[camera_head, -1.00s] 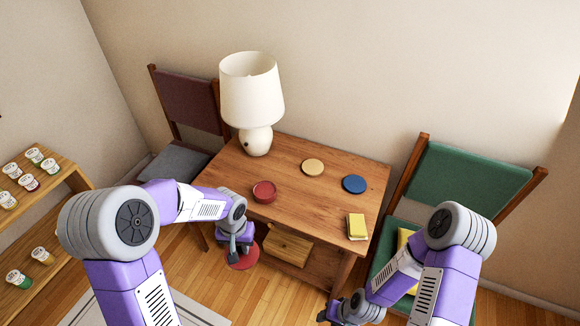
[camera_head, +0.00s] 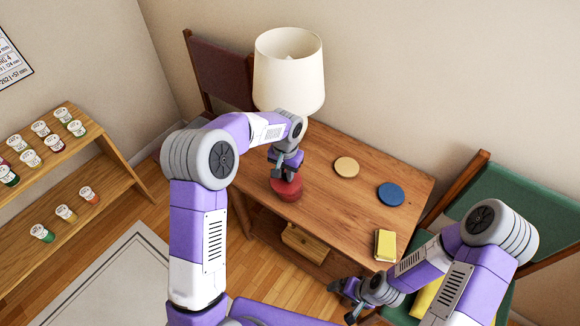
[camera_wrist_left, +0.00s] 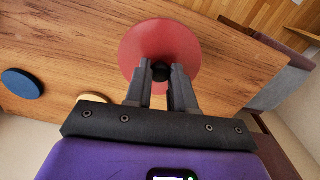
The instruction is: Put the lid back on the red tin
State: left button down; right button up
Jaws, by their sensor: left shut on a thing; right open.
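The red lid (camera_head: 285,184) is over the red tin (camera_head: 289,198) at the left front of the wooden table. I cannot tell whether it is seated on the tin or just above it. My left gripper (camera_head: 284,173) is shut on the lid's black knob (camera_wrist_left: 161,72). In the left wrist view the round lid (camera_wrist_left: 140,45) lies roughly flat below the fingers and hides the tin. My right gripper (camera_head: 346,300) is open and empty, low in front of the table's right side.
A white lamp (camera_head: 289,75) stands behind my left gripper. A tan disc (camera_head: 346,167), a blue disc (camera_head: 390,194) and a yellow block (camera_head: 385,245) lie on the table (camera_head: 330,205). A green chair (camera_head: 515,205) stands right and a shelf of jars (camera_head: 105,165) left.

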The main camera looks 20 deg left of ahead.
pick_arm(q)
jog(key=shift+w+d+m+b, duration=0.15)
jog(key=shift+w, duration=0.55)
jog(key=shift+w+d+m+b, duration=0.15)
jog(key=shift+w, duration=0.55)
notch_tip(320, 180, down, 4)
jog(key=b, duration=0.3)
jog(key=shift+f+b, duration=0.75)
jog(key=shift+f, duration=0.35)
jog(key=shift+p, duration=0.35)
jog(key=shift+f, duration=0.15)
dwell(0.6)
jog(key=shift+c, duration=2)
grip_release()
